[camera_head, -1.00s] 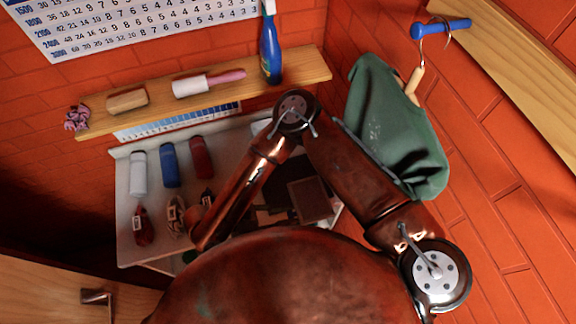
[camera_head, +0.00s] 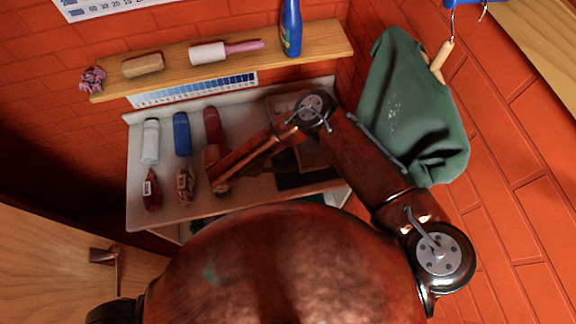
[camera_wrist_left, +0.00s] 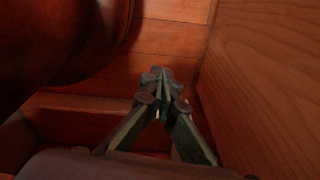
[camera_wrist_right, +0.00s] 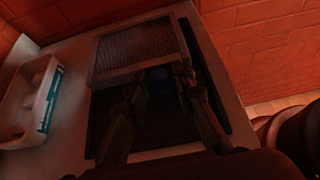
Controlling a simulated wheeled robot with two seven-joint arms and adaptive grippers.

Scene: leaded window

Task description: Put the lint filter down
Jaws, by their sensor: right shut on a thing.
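The lint filter (camera_wrist_right: 140,48), a grey mesh panel in a frame, shows in the right wrist view over a dark flat mat or tray (camera_wrist_right: 98,128) on the pale table. My right gripper (camera_wrist_right: 160,80) has its fingers at the filter's near edge and is shut on it. Whether the filter touches the dark surface I cannot tell. In the head view my right arm partly covers the filter and hides the gripper's tips. My left gripper (camera_wrist_left: 161,80) is shut and empty, near wooden surfaces in the left wrist view.
The pale table (camera_head: 145,205) carries several bottles and small items at its left. A white tray (camera_wrist_right: 28,105) with a teal item lies beside the dark surface. A wooden shelf (camera_head: 180,75) runs above. A green cloth (camera_head: 415,110) hangs on the right brick wall.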

